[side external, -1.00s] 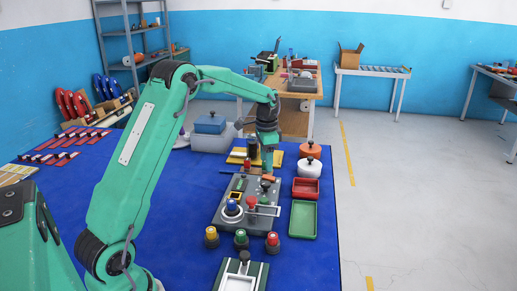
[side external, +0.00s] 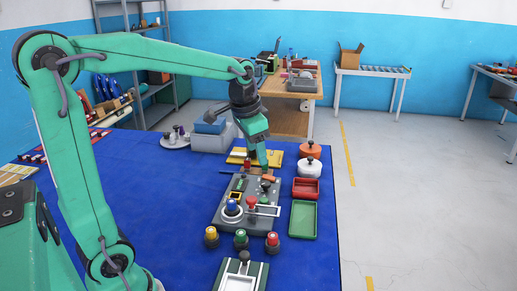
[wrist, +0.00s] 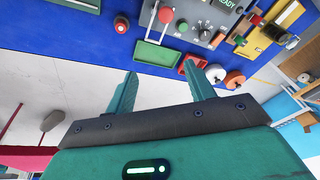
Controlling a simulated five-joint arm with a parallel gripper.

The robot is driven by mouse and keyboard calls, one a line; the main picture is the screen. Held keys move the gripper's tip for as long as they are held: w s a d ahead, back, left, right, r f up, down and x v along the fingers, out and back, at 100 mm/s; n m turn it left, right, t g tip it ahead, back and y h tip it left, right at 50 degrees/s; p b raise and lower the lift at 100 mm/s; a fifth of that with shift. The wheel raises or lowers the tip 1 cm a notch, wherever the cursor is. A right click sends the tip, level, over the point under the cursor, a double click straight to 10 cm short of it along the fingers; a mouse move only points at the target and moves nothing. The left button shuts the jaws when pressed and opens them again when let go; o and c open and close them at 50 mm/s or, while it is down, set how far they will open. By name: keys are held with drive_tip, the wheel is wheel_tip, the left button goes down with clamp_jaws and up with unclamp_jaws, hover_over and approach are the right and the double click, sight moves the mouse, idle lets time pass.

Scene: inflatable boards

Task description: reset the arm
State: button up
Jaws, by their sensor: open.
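My gripper (side external: 262,156) hangs over the far end of the grey control board (side external: 233,217) in the side view, tilted with its fingers down. In the wrist view my gripper (wrist: 160,84) shows its two green fingers apart, with nothing between them. I cannot tell from the side view how high the fingertips are above the board.
Several coloured buttons (side external: 240,240) stand in front. The blue tabletop (side external: 170,220) left of the board is clear.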

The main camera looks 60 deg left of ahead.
drive_tip(key=s+d+n+t, duration=0.1)
drive_tip(key=s+d, duration=0.2)
drive_tip(key=s, duration=0.5)
drive_tip(key=s+d+f+n+t, duration=0.1)
drive_tip(key=s+d, duration=0.3)
drive_tip(key=s, duration=0.3)
drive_tip(key=shift+s+t, duration=0.35)
drive_tip(key=shift+t, duration=0.05)
drive_tip(key=shift+c, duration=0.2)
